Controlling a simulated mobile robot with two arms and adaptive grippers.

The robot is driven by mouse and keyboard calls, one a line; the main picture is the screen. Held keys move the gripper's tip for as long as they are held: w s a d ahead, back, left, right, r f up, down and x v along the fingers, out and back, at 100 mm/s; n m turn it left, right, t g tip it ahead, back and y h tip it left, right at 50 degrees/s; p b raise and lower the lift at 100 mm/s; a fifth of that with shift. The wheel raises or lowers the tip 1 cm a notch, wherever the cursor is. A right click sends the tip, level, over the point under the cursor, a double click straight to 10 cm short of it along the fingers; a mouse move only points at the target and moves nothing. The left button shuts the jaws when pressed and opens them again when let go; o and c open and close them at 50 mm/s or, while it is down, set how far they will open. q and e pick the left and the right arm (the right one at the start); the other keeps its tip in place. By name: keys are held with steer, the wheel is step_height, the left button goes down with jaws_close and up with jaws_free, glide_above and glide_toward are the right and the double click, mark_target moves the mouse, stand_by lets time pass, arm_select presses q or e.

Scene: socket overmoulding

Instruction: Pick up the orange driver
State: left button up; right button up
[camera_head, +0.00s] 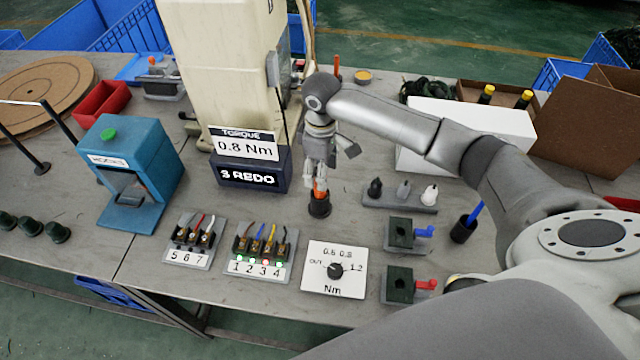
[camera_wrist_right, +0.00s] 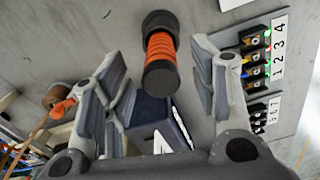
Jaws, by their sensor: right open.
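The orange driver (camera_head: 319,186) stands upright in a dark round holder (camera_head: 319,206) on the table. In the right wrist view its ribbed orange handle (camera_wrist_right: 160,48) has a dark cap at the near end, and the dark holder (camera_wrist_right: 160,20) shows at the far end. My right gripper (camera_head: 322,172) is right above the driver, pointing down, and hides part of it. In the right wrist view my right gripper (camera_wrist_right: 159,62) is open, with one finger on each side of the handle and gaps between. My left gripper is not in view.
The torque display block (camera_head: 250,160) and press stand left of the gripper. A tray of small knobs (camera_head: 400,197), a blue driver's holder (camera_head: 463,230) and a white box (camera_head: 470,135) are at right.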

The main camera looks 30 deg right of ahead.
steer(key=shift+f, duration=0.4)
step_height(320, 180, down, 4)
steer(key=shift+w+a+r+p, duration=0.1)
steer(key=shift+a+r+p, duration=0.1)
steer(key=shift+p, duration=0.55)
steer(key=shift+f, duration=0.35)
steer(key=shift+d+f, duration=0.1)
steer(key=shift+f, duration=0.15)
steer(key=shift+c, duration=0.8)
steer(key=c, duration=0.5)
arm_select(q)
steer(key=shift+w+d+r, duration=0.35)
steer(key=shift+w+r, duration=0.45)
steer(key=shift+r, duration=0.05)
arm_select(e)
steer(key=shift+r, duration=0.1)
jaws_close()
